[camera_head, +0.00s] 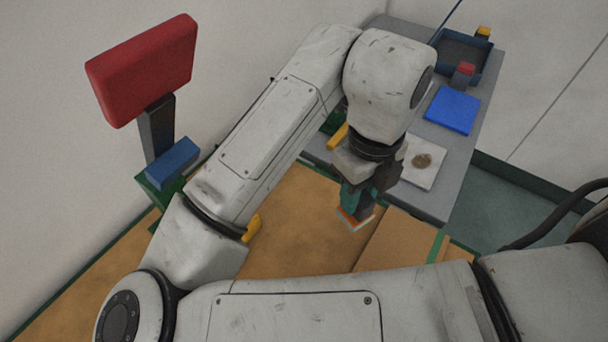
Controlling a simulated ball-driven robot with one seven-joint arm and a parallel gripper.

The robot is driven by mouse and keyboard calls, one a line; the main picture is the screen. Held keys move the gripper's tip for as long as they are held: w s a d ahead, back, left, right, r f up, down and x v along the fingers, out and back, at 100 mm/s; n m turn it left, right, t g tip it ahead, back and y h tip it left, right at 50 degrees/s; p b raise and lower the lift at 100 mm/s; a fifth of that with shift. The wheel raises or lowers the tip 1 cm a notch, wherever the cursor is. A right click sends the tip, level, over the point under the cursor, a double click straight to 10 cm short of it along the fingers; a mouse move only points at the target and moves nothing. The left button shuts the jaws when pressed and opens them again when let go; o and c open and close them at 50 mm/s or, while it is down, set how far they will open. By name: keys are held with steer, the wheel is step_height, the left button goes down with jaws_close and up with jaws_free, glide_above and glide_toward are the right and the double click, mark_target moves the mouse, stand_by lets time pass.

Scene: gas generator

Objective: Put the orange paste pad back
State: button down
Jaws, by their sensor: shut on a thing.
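My gripper (364,200) hangs below my wrist, in the middle of the view, over the brown surface. It is shut on a small pad (352,219) with an orange edge and a pale underside. The pad is held low and slightly tilted; the fingers hide most of it. I cannot tell whether it touches the surface below. A dark blue open box (444,63) stands at the far end of the grey table, with a red-topped piece (465,72) by its near edge and a yellow-topped piece (482,34) at its far right corner.
The grey table (437,203) also bears a bright blue square (453,110) and a white square with a brown blot (408,178). A red block on a dark post (157,128) and a blue block (172,163) stand at left. My arm hides much of the middle.

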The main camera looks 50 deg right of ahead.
steer(key=w+d+f, duration=0.2)
steer(key=w+f, duration=0.1)
steer(key=w, duration=0.1)
steer(key=w+d+f+p, duration=0.1)
steer(key=w+d+f, duration=0.2)
steer(key=w, duration=0.1)
steer(key=w+d+f, duration=0.3)
steer(key=w+f, duration=0.1)
steer(key=shift+d+f, duration=0.1)
steer(key=shift+d, duration=0.05)
steer(key=shift+f+p, duration=0.5)
steer(key=shift+f, duration=0.9)
steer(key=shift+f, duration=0.2)
steer(key=c, duration=0.8)
jaws_free()
steer(key=shift+r, duration=0.1)
steer(key=shift+r, duration=0.1)
